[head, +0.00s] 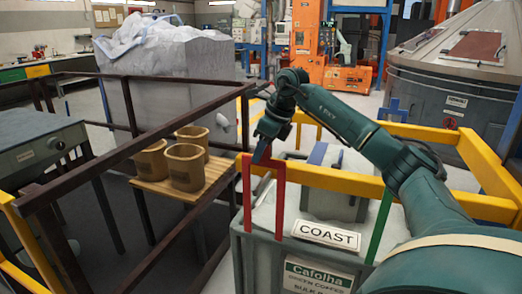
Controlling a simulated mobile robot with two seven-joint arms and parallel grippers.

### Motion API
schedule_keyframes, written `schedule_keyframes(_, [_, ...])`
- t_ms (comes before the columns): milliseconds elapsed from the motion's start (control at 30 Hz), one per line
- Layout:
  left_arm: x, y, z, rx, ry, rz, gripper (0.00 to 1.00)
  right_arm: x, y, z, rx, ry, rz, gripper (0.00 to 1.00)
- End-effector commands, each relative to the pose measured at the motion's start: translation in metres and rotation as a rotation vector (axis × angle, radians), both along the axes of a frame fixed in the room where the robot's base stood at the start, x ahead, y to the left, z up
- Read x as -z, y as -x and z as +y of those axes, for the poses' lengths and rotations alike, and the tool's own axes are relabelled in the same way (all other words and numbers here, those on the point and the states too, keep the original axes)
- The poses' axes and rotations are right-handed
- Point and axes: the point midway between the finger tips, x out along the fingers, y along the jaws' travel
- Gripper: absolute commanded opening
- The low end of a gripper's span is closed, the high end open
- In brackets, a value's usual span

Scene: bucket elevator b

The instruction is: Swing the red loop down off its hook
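The hook is not clearly visible. My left gripper is not in view.
A sign reading COAST (326,235) lies on the bin, and a green bar (379,228) stands at its right. Yellow rails (330,180) run behind. At left, brown rails (110,160) surround a wooden shelf (205,188) with several tan buckets (186,167).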

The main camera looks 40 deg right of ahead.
Motion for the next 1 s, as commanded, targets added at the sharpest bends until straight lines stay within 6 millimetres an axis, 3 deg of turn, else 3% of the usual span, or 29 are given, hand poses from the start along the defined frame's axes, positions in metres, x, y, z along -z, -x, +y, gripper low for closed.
schedule_keyframes(300, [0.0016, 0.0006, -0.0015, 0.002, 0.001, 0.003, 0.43, -0.0004, 0.0000, 0.0001, 0.000, 0.000, -0.001, 0.00])
schedule_keyframes(1000, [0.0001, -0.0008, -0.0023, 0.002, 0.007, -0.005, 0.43, 0.0004, 0.0005, -0.0001, -0.001, 0.029, -0.017, 0.00])
